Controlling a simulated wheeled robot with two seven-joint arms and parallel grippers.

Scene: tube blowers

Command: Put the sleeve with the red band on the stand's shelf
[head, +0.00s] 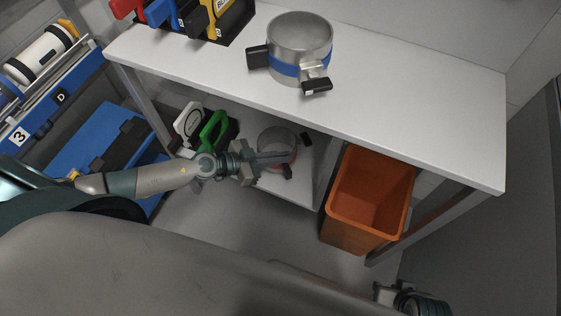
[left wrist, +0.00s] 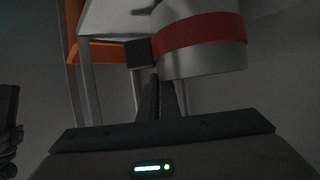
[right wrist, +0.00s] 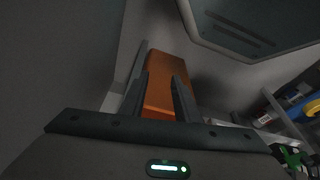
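The sleeve with the red band (head: 277,139) is a grey metal cylinder with black handles, low under the tabletop and over the stand's white lower shelf (head: 287,190). My left gripper (head: 285,158) is at its near side, with the fingers overlapping it. In the left wrist view the red-banded sleeve (left wrist: 200,38) is just beyond the fingers (left wrist: 162,85), which are close together at its edge and black handle. They appear shut on it; the exact contact is hidden. I cannot tell whether the sleeve touches the shelf. My right gripper (right wrist: 160,88) is open and empty.
A blue-banded sleeve (head: 299,42) stands on the white tabletop (head: 400,105). An orange bin (head: 368,200) stands right of the shelf. Green and white items (head: 213,130) are left of it. A blue cart (head: 95,150) and coloured holders (head: 200,18) are farther left.

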